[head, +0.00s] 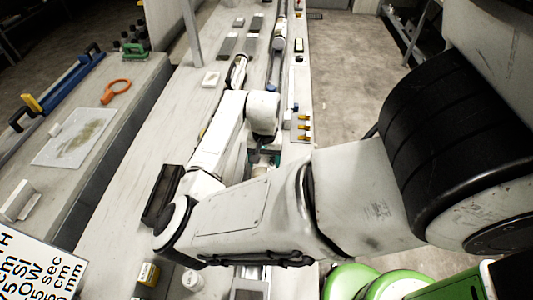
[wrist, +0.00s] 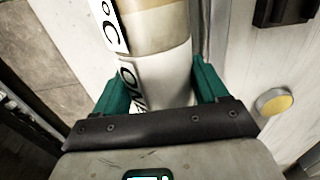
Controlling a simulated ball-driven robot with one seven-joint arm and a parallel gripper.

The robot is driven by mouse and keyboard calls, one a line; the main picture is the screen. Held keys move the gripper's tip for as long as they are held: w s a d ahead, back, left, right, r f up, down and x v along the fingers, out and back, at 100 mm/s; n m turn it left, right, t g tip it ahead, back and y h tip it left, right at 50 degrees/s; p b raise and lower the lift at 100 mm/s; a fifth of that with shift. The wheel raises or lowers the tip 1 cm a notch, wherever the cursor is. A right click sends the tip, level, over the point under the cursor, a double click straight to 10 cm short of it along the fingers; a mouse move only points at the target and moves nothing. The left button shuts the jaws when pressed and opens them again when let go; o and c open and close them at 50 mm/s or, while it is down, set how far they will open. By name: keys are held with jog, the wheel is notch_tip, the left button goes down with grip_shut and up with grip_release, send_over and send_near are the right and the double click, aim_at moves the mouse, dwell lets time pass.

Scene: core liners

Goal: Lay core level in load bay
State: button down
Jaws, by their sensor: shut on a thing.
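The core (wrist: 160,35) is a pale tan and white cylinder with black-lettered white labels, seen in the wrist view. My gripper (wrist: 160,85) has its green fingers on both sides of the core and is shut on it. The core runs away from the gripper toward the top of the wrist view, and its far end is out of frame. In the head view my arm hides most of the gripper; only some green shows, and the held core cannot be made out clearly there. I cannot tell which part is the load bay.
A long pale bench (head: 125,215) runs away from me, with a dark open box (head: 163,195) and a yellow-labelled block (head: 148,274) on it. At left, a side table (head: 125,75) holds an orange ring tool (head: 116,90) and a stained sheet (head: 75,137). Floor is open at right.

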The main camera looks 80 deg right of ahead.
aim_at(265, 156)
jog(key=shift+f, duration=0.55)
jog(key=shift+c, duration=0.2)
grip_release()
jog(key=shift+f, duration=0.15)
notch_tip(265, 156, up, 12)
jog(key=shift+r+b, duration=0.15)
jog(key=shift+b, duration=0.6)
